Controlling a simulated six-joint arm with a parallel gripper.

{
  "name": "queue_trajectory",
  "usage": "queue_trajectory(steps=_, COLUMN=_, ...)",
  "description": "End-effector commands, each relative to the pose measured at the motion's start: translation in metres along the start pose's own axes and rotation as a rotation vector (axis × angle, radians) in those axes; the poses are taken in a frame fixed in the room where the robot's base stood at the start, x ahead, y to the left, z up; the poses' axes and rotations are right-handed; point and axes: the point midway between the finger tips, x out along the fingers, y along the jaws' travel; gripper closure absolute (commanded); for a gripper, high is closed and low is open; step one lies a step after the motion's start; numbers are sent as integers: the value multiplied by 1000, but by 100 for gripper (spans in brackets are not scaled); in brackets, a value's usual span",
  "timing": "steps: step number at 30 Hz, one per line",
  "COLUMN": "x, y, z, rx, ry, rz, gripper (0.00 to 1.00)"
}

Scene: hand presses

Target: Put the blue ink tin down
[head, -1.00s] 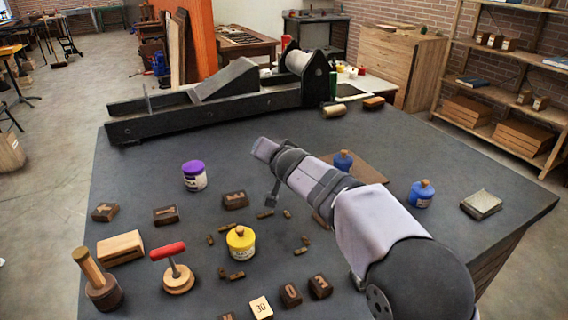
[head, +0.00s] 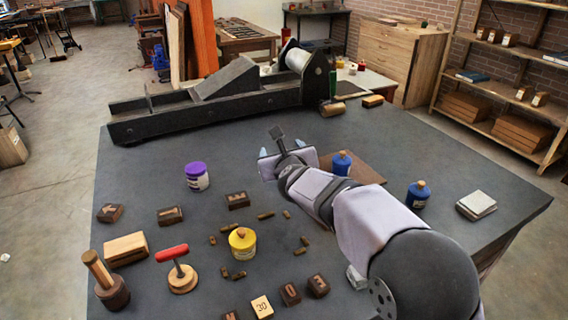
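Two blue tins with cork-like stoppers are in view. One blue ink tin (head: 342,165) stands upright on a brown board (head: 367,171), its lower part partly hidden by my arm. The other blue tin (head: 417,197) stands upright on the dark table at the right. My gripper (head: 281,147) is above the table, left of the tin on the board and apart from it.
A purple-lidded jar (head: 197,178), a yellow tin (head: 242,244), a red-handled stamp (head: 178,270) and several type blocks (head: 170,215) lie at the left and front. A long black press (head: 220,100) runs along the back. A grey pad (head: 476,205) lies at the right.

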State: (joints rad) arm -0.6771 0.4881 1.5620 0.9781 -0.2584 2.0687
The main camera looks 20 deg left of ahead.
Motion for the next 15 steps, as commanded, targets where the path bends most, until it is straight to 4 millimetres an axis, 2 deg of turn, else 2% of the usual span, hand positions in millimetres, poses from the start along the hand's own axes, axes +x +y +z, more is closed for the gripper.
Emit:
queue_trajectory(steps=6, x=-2, y=-13, z=-9, rx=203, ry=30, rz=-54, gripper=35)
queue_trajectory(steps=15, x=6, y=-8, z=-35, rx=205, ry=32, rz=-54, gripper=35)
